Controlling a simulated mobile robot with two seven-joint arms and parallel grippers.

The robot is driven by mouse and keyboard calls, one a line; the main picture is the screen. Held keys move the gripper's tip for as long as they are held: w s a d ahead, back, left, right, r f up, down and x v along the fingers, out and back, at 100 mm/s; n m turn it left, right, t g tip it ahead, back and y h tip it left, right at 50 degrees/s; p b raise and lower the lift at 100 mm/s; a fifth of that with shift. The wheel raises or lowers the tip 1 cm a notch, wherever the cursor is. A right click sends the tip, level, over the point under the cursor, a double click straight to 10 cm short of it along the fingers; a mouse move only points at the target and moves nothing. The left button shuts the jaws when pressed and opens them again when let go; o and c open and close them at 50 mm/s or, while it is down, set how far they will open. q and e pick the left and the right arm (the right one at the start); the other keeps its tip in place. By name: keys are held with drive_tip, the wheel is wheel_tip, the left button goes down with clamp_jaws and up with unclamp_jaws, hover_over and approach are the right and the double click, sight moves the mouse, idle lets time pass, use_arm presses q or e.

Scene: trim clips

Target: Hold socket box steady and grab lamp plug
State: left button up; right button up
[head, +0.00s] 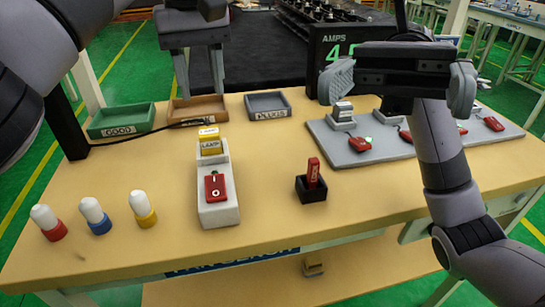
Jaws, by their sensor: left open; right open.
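The socket box (219,210) is a long white block on the table, left of centre, with a red switch (215,187) on its top. The yellow lamp plug (211,147), labelled LAMP, sits at the box's far end. A dark cord runs left from near it. My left gripper (201,96) is open and empty, pointing down above and beyond the plug, apart from it. My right gripper (402,88) is open and empty, raised over the right side of the table, away from the box, and hides part of the grey board behind it.
Green (122,120), brown (181,112) and grey (268,106) trays line the back. Three bulbs, red (47,222), blue (95,215) and yellow (142,208), stand at left. A black holder (311,189) with a red piece stands right of the box. A grey board (335,148) carries several switches.

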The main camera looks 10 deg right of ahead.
drive_tip(key=a+f+n+t+h, duration=0.25)
drive_tip(key=a+f+t, duration=0.25)
drive_tip(key=a, duration=0.5)
drive_tip(key=n+t+h, duration=0.7)
drive_tip(key=t+h, duration=0.3)
drive_tip(key=t, duration=0.2)
approach(215, 181)
drive_tip(key=shift+y, duration=0.25)
drive_tip(key=f, duration=0.5)
drive_tip(key=shift+s+a+f, duration=0.35)
drive_tip(key=shift+w+d+n+t+h, duration=0.15)
drive_tip(key=shift+w+n+t+h, duration=0.25)
drive_tip(key=shift+w+t, duration=0.3)
drive_tip(key=shift+w+f, duration=0.1)
drive_tip(key=shift+f, duration=0.1)
drive_tip(key=shift+x, duration=3.35)
drive_tip(key=shift+w+r, duration=0.1)
drive_tip(key=c, duration=1.3)
